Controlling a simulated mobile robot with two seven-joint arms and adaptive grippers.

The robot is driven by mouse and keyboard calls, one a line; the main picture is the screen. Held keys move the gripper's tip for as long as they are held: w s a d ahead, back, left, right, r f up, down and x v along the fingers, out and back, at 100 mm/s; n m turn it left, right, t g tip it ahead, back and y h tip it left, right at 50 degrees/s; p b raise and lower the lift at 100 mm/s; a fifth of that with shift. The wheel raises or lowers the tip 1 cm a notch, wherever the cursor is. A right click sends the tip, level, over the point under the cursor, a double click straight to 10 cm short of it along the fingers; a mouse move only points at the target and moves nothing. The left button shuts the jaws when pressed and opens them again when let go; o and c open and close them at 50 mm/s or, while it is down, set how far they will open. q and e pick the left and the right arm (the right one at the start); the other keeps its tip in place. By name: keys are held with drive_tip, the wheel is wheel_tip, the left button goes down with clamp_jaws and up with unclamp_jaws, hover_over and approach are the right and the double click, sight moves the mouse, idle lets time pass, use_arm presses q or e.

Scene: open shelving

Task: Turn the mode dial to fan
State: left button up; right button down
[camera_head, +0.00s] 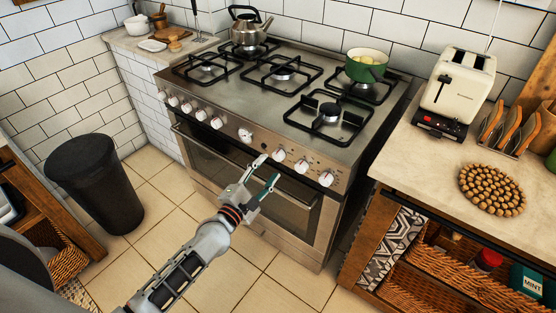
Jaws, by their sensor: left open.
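A steel stove (245,95) has a row of several white knobs along its front panel, running from the left knob (173,100) to the right knob (326,179). A round dial with a pale face (245,135) sits near the middle of the row. I cannot tell which knob is the mode dial, and no markings are readable. My left gripper (266,171) is open and empty. In the picture its fingertips lie just below the knob (279,155) right of the round dial. I cannot tell whether they touch the panel. My right gripper is not in view.
The oven door handle (230,155) runs below the knobs. A green pot (366,66) and a kettle (247,27) stand on the burners. A counter with a toaster (459,82) is to the right. A black bin (97,185) stands at left. Tiled floor in front is clear.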

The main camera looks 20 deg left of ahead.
sight(277, 158)
use_arm(q)
drive_tip(key=shift+b+x, duration=0.3)
drive_tip(key=shift+x, duration=2.3)
drive_tip(key=c, duration=1.1)
